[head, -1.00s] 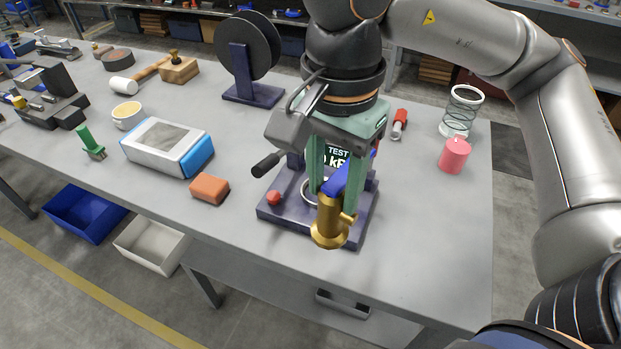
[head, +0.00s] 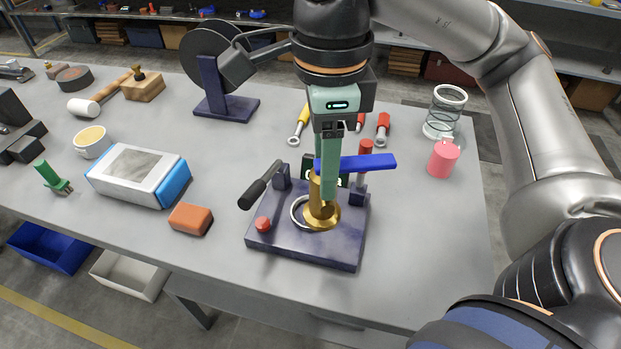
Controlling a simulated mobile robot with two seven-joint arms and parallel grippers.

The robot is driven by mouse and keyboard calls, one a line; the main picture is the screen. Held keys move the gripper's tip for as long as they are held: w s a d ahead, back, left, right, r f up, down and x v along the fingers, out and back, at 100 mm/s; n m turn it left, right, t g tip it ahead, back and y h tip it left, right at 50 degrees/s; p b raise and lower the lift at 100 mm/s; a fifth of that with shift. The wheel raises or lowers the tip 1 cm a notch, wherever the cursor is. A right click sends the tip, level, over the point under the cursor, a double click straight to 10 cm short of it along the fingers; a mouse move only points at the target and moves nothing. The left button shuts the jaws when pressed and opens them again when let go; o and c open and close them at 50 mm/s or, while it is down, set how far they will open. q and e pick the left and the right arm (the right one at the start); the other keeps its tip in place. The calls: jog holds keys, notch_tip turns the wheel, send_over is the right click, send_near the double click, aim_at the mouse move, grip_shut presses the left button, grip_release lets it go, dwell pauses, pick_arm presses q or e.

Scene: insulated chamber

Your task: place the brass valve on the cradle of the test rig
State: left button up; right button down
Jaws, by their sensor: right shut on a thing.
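The brass valve (head: 324,219) has a round flange at its foot and a long blue handle pointing right. It stands upright over the middle of the test rig (head: 301,248), a dark purple base with a black-gripped lever on the left, a red-topped post on the right and a red knob in front. A pale ring, seemingly of the cradle (head: 294,216), shows at the valve's left. Whether the flange rests in it or hovers just above is unclear. My right gripper (head: 328,194) points down, shut on the valve, and hides part of it and the rig's display. My left gripper is out of view.
An orange block (head: 190,220) and a white-and-blue box (head: 138,176) lie left of the rig. The bench's right front is clear.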

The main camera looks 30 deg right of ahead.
jog(key=w+d+f, duration=0.3)
jog(key=w+f, duration=0.4)
jog(key=f, duration=0.3)
jog(key=shift+w+f, duration=0.15)
jog(key=shift+f+b, duration=0.15)
jog(key=shift+b, duration=0.15)
jog(key=shift+c, duration=1.8)
grip_release()
notch_tip(320, 180, up, 12)
jog(key=p, duration=0.2)
